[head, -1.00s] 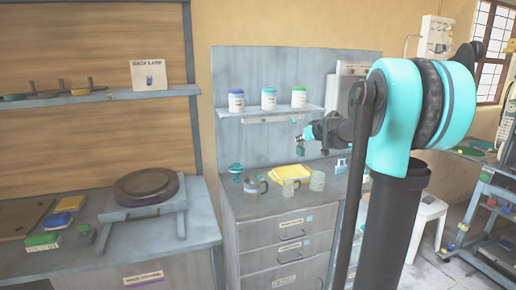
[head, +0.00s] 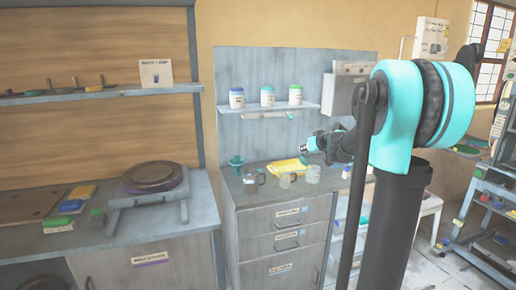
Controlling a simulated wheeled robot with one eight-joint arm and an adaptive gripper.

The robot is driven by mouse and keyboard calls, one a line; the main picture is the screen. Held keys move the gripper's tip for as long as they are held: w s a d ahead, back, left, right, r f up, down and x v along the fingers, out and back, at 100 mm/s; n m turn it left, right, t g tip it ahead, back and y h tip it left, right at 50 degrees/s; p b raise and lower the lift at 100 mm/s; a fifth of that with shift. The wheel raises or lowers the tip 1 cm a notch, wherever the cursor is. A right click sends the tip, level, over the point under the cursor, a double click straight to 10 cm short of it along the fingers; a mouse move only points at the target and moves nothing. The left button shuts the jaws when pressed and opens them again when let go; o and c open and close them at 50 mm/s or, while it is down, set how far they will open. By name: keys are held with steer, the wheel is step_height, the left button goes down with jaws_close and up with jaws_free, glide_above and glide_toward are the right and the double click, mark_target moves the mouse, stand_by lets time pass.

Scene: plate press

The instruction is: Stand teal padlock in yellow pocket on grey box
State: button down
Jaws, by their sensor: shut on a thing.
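My gripper (head: 307,147) is small in the head view, above the right end of a yellow tray-like piece (head: 284,168). It is shut on the teal padlock (head: 303,158), a small dark teal shape hanging below the fingers. The padlock is close to the yellow piece, but I cannot tell whether they touch. The yellow piece lies on top of a grey drawer cabinet (head: 290,226). Its pocket is too small to make out, and no separate grey box shows clearly under it.
A shelf (head: 262,109) with several jars is above. A bench with a round dark plate press (head: 148,178) is at left.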

steer(key=s+f, duration=0.4)
steer(key=f, duration=0.4)
steer(key=s+a+f, duration=0.1)
steer(key=s+f, duration=0.3)
steer(key=f, duration=0.4)
steer(key=shift+f, duration=0.25)
